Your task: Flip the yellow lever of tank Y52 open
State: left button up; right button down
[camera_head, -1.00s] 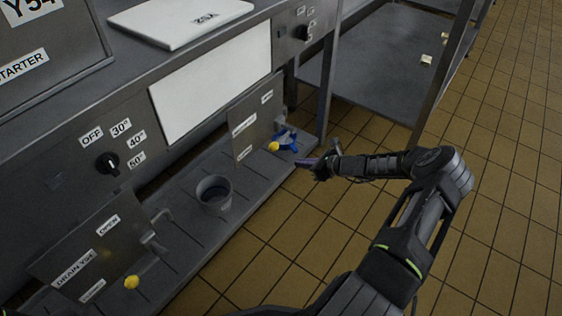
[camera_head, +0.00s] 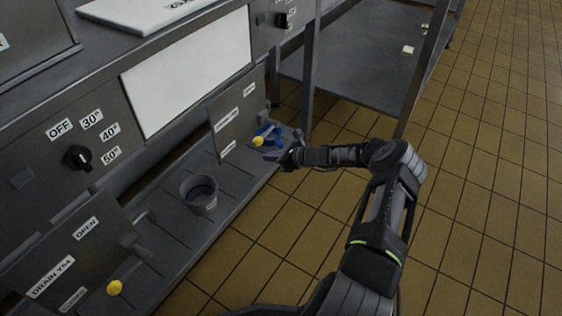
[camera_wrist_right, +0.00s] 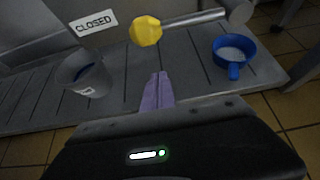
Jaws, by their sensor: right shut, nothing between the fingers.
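A yellow round knob (camera_head: 258,141) ends a grey lever rod beside the far drain panel (camera_head: 236,113). In the right wrist view the knob (camera_wrist_right: 146,31) is at the left end of the rod (camera_wrist_right: 195,19), near a "CLOSED" label (camera_wrist_right: 96,24). The far panel's tank name is too small to read. My right gripper (camera_head: 270,155) is close to this knob, its purple fingers (camera_wrist_right: 158,88) shut and empty, with a visible gap to the knob in the wrist picture. A second yellow knob (camera_head: 114,287) belongs to the near panel marked "DRAIN Y54" (camera_head: 52,277). My left gripper is not in view.
A blue cup (camera_wrist_right: 234,50) with a handle stands on the low slatted shelf (camera_head: 160,240), right of the fingers in the wrist view. A grey bucket (camera_head: 198,195) stands there between the panels. A table leg (camera_head: 307,80) rises beyond. The tiled floor (camera_head: 470,200) at right is open.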

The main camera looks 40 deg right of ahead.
aim_at(265, 135)
jog(key=r, duration=0.1)
jog(key=w+r, duration=0.1)
jog(key=w+r+b, duration=0.1)
jog(key=shift+a+r, duration=0.15)
jog(key=shift+a, duration=0.15)
